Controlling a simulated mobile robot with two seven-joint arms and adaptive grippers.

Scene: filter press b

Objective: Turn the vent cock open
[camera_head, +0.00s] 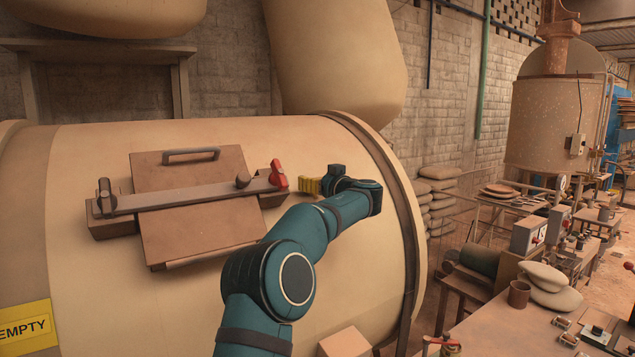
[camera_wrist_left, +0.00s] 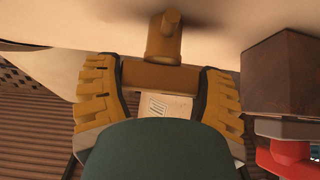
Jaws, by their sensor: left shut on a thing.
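The vent cock (camera_wrist_left: 163,40) shows in the left wrist view as a brass-coloured stub on the pale vessel wall with a crosswise handle (camera_wrist_left: 160,75). My left gripper (camera_head: 309,186) is shut on this handle, with one yellow toothed finger at each end of it. In the head view the gripper is against the large beige vessel (camera_head: 330,255), just right of the red handle (camera_head: 278,174) on the hatch bar. The cock cannot be made out there. My right gripper is not in view.
The hatch plate (camera_head: 200,225) with its clamp bar (camera_head: 180,198) lies left of the gripper. A brown block (camera_wrist_left: 280,75) and the red piece are close beside it in the wrist view. A raised band (camera_head: 400,200) rings the vessel at right. A cluttered bench (camera_head: 490,325) stands lower right.

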